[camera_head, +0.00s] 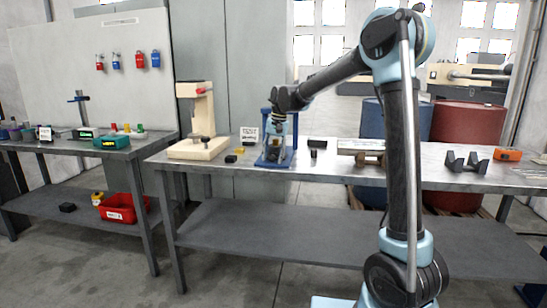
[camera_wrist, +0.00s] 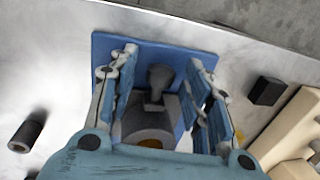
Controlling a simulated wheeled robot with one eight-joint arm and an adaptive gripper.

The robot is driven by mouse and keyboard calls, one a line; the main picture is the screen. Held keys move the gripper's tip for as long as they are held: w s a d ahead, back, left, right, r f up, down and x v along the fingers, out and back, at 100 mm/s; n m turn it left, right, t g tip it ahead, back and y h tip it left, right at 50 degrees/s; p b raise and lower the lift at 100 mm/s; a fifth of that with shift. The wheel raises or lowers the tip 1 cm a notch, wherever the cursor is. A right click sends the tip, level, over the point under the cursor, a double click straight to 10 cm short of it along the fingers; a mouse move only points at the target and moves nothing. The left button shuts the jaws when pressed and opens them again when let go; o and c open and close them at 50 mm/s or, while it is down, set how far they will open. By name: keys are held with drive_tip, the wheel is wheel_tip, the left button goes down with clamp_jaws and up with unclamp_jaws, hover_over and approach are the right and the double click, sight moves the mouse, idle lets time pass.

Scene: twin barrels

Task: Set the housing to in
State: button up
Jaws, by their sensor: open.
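The fixture on the bench has a blue base and frame (camera_head: 266,160); its blue plate (camera_wrist: 112,48) also shows in the wrist view. On it sits a dark grey housing (camera_wrist: 150,128) with a round face and a little orange-brown at its lower edge. A grey rounded knob (camera_wrist: 160,76) stands just beyond it. My gripper (camera_head: 279,122) points down over the fixture. In the wrist view my gripper (camera_wrist: 163,62) is open, one finger on each side of the knob and housing, with no clear grip on either. The housing's lower part is hidden by my gripper.
A beige press (camera_head: 198,125) stands left of the fixture, with a black block (camera_head: 231,159) and a yellow block (camera_head: 240,150) between. A black cylinder (camera_head: 313,152) stands close to the right. Dark V-blocks (camera_head: 466,162) and an orange device (camera_head: 508,154) lie farther right.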

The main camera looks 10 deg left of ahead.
sight(276, 148)
clamp_jaws()
drive_tip(key=shift+w, duration=3.9)
unclamp_jaws()
wheel_tip(276, 148, up, 12)
drive_tip(key=d, duration=0.2)
drive_tip(key=shift+f, duration=0.15)
